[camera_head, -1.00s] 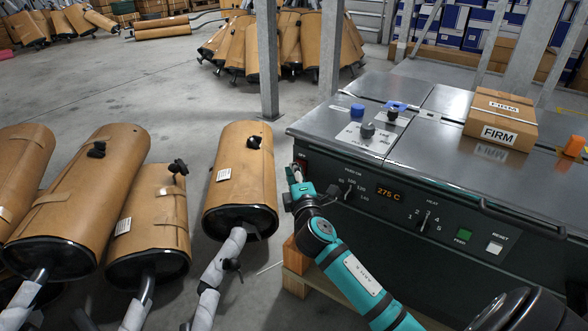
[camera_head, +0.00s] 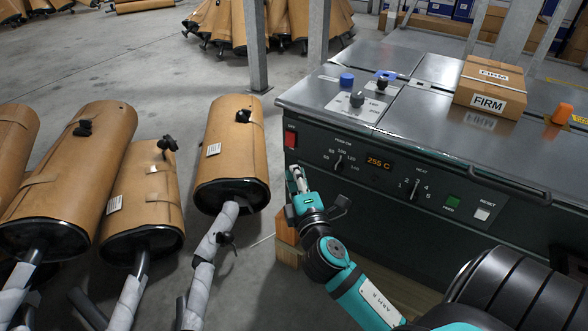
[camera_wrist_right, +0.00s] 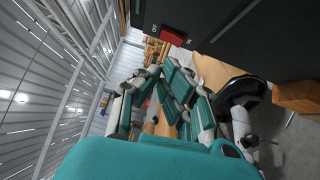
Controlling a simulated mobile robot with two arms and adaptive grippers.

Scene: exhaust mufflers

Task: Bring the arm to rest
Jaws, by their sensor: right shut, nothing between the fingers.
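My right gripper (camera_head: 298,180) is in front of the dark machine's left front corner, just below the red switch (camera_head: 290,139). It is shut and empty. In the right wrist view its closed fingers (camera_wrist_right: 160,72) point toward wrapped mufflers, and the red switch (camera_wrist_right: 173,36) shows above them. My teal right arm reaches up from the lower right in the head view. The machine (camera_head: 400,215) has a display reading 255 C (camera_head: 379,162), knobs, a green button (camera_head: 453,201) and a white reset button (camera_head: 482,214). My left gripper is not in view.
Paper-wrapped mufflers (camera_head: 232,150) stand on the floor to the left, close to the gripper. A box marked FIRM (camera_head: 490,88) and an orange object (camera_head: 562,113) are on the machine top. Steel posts (camera_head: 318,45) rise behind. Open floor (camera_head: 150,70) lies at the back left.

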